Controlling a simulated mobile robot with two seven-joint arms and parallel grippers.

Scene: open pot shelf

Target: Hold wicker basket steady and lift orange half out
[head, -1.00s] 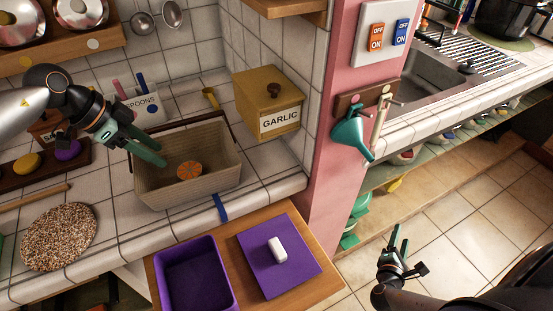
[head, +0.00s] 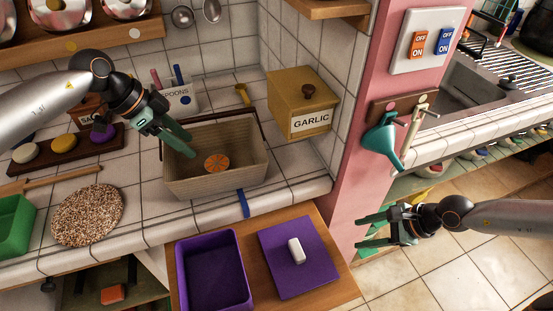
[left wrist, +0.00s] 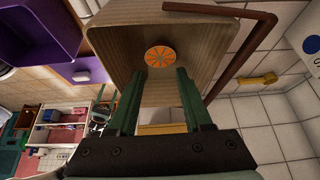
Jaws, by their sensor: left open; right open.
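The wicker basket (head: 214,188) stands on the tiled counter, with its dark handle behind its back rim. The orange half (head: 217,162) lies inside it, cut face up; it also shows in the left wrist view (left wrist: 161,57). My left gripper (head: 177,150) is open at the basket's left side, its green fingers by the left rim; I cannot tell if they touch it. In the left wrist view the open fingers (left wrist: 155,100) point towards the basket, with nothing between them. My right gripper (head: 368,232) is open and empty, right of the pink pillar's lower part, away from the basket.
The garlic box (head: 302,103) stands right of the basket, the spoons holder (head: 178,97) behind it. A purple bin (head: 212,300) and a purple board (head: 285,275) with a white block (head: 296,250) are on the wooden surface in front. A pink pillar (head: 355,150) stands between basket and right arm.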

